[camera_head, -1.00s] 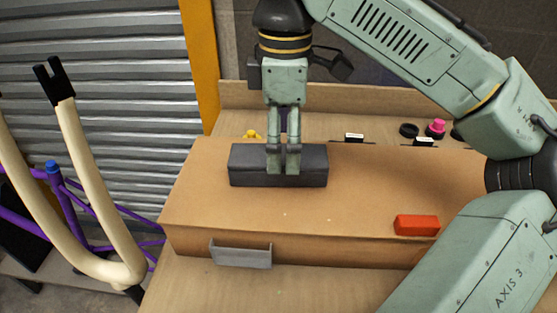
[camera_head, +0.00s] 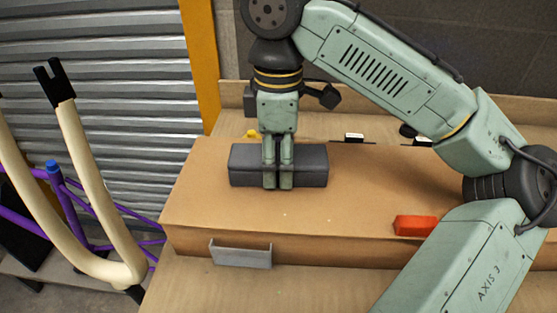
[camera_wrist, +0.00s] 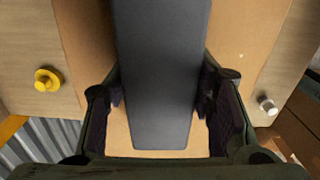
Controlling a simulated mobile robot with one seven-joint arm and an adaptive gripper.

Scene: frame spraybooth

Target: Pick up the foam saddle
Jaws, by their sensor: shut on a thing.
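The foam saddle appears to be the long dark grey block (camera_head: 308,166) lying on top of the cardboard box (camera_head: 345,209). My gripper (camera_head: 277,183) points straight down at the block's middle, with its fingers low along it. In the wrist view the block (camera_wrist: 162,60) runs lengthwise between my two fingers (camera_wrist: 161,100), one on each side. My gripper is shut on the block. The block still looks to be resting on the box. Its underside is hidden.
A red block (camera_head: 415,226) sits on the box at right. A grey bracket (camera_head: 240,254) is at the box's front. A yellow knob (camera_head: 252,134) lies behind. A bicycle frame with cream tubes (camera_head: 85,170) stands at left. The box top around the block is mostly clear.

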